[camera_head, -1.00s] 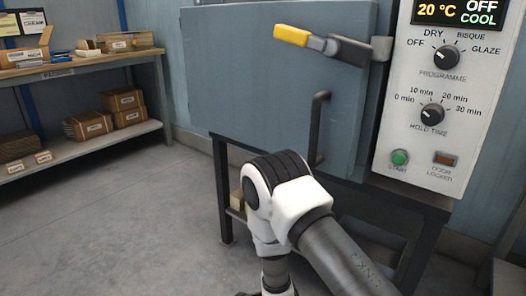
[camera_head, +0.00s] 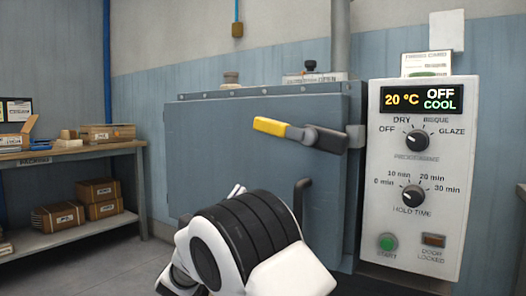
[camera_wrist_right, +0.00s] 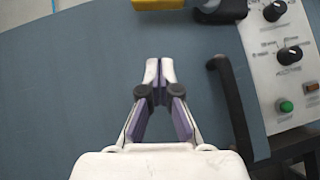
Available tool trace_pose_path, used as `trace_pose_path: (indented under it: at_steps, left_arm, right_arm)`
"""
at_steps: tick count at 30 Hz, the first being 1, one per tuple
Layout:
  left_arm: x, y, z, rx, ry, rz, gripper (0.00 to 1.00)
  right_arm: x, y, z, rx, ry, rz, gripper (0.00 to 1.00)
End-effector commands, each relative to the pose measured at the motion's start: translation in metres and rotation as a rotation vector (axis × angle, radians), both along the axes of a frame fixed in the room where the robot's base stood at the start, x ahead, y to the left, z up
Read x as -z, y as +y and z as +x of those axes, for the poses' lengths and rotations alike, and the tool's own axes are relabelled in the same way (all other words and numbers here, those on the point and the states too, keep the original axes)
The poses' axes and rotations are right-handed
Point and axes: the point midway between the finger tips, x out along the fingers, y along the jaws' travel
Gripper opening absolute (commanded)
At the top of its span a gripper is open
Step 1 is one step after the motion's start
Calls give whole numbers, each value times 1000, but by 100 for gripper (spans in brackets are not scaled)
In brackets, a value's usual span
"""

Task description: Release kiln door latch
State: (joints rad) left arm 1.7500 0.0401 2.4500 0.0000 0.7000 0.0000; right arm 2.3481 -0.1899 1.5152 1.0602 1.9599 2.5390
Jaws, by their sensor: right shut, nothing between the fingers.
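The kiln door latch (camera_head: 300,134) is a lever with a yellow grip at the left and a dark end at the right, near a grey bracket. It lies almost level across the upper right of the blue-grey kiln door (camera_head: 215,150). Part of it shows at the top edge of the right wrist view (camera_wrist_right: 222,12). My right gripper (camera_wrist_right: 160,66) is shut and empty before the door, below and left of the latch and apart from it. In the head view its tips (camera_head: 238,190) show just above my arm, which hides the rest. My left gripper is not in view.
A dark vertical door handle (camera_wrist_right: 234,105) stands close to the right of my right gripper. The control panel (camera_head: 421,180) to the right reads 20 °C, OFF, COOL. Shelves with boxes (camera_head: 100,135) stand at the left.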

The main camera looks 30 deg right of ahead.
Motion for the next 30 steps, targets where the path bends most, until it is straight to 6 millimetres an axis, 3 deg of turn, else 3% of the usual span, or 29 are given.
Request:
trace_pose_path:
  at_steps: [8,18,24,30]
  left_arm:
    - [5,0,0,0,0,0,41]
    - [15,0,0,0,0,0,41]
    - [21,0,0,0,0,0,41]
    - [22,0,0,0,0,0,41]
  right_arm:
    - [-17,-21,3,1,0,1,0]
    - [-68,-74,13,1,0,1,0]
    - [-99,-74,7,-1,2,-1,0]
    - [-108,-75,5,-1,5,-1,0]
